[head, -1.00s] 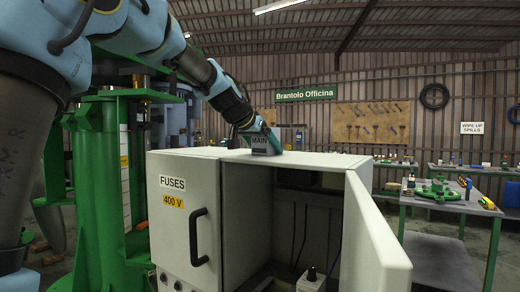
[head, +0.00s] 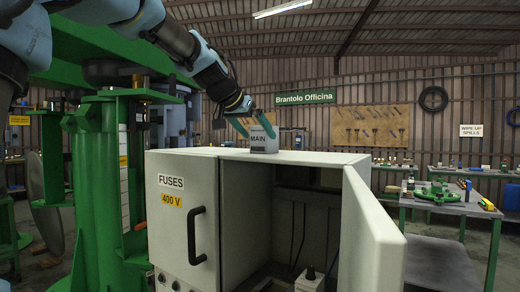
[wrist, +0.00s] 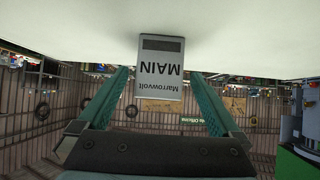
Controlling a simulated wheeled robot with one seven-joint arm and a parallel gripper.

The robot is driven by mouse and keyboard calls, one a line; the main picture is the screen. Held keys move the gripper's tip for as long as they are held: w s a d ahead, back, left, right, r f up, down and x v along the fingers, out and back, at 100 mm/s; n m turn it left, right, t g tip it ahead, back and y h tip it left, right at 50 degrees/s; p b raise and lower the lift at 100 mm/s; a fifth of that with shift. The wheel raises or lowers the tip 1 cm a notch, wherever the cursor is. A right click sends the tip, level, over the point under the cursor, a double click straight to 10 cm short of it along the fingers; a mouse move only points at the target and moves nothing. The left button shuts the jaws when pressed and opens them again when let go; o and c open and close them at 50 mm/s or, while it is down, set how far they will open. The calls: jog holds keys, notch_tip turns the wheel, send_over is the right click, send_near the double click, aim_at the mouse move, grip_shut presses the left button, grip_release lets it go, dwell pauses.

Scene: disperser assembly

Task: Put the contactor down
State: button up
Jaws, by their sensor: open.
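The contactor (head: 263,141), a grey box labelled MAIN, stands upright on the flat top of the pale cabinet (head: 290,156), near its back edge. It also shows in the wrist view (wrist: 161,70), upside down, with its base against the pale top. My gripper (head: 255,127) is open just above the contactor in the head view. In the wrist view its two teal fingers (wrist: 159,74) are spread to either side of the contactor, with gaps between them and it. Nothing is held.
The cabinet's right door (head: 372,225) stands open, showing a dark inside with a small switch box (head: 309,281). The left door is closed, with a black handle (head: 195,236). A green machine column (head: 98,190) stands close on the left. Workbenches (head: 460,205) stand farther right.

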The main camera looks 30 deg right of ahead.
jog(key=shift+b+v, duration=0.6)
jog(key=shift+v, duration=2.2)
jog(key=shift+w+r, duration=0.1)
jog(key=shift+w, duration=0.1)
